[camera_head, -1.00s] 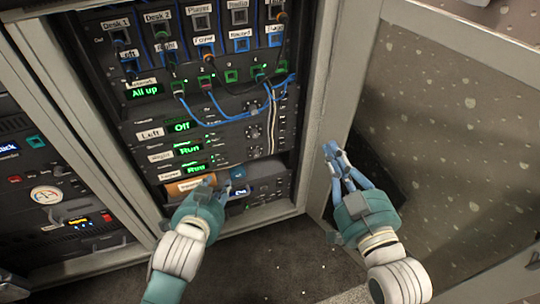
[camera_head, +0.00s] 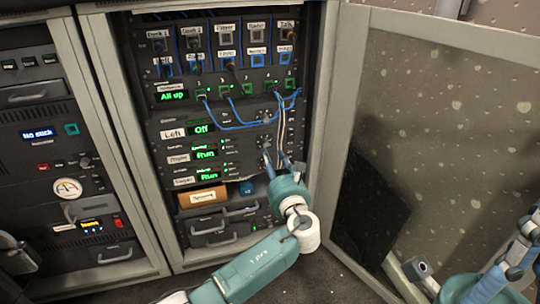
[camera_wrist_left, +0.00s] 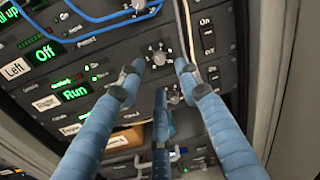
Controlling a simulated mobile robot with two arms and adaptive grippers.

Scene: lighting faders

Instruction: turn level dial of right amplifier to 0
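The right amplifier is the middle unit of three in the rack, with a white label (camera_head: 178,158) and a green "Run" display (camera_head: 205,153). Its level dial (camera_wrist_left: 157,55) is a round knob in the left wrist view. I cannot read its setting. My left gripper (camera_head: 277,163) is at the panel, partly covering this area in the head view. In the left wrist view, the fingers of my left gripper (camera_wrist_left: 157,80) are spread, with tips to either side below the dial and nothing clearly held. My right gripper (camera_head: 470,250) is at the lower right, fingers spread and empty.
The left amplifier shows "Off" (camera_head: 201,128) above; another amplifier showing "Run" (camera_head: 209,175) is below. Blue cables (camera_head: 240,126) hang above, and pale cables run beside the dials. An open cabinet door (camera_head: 440,130) stands at the right.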

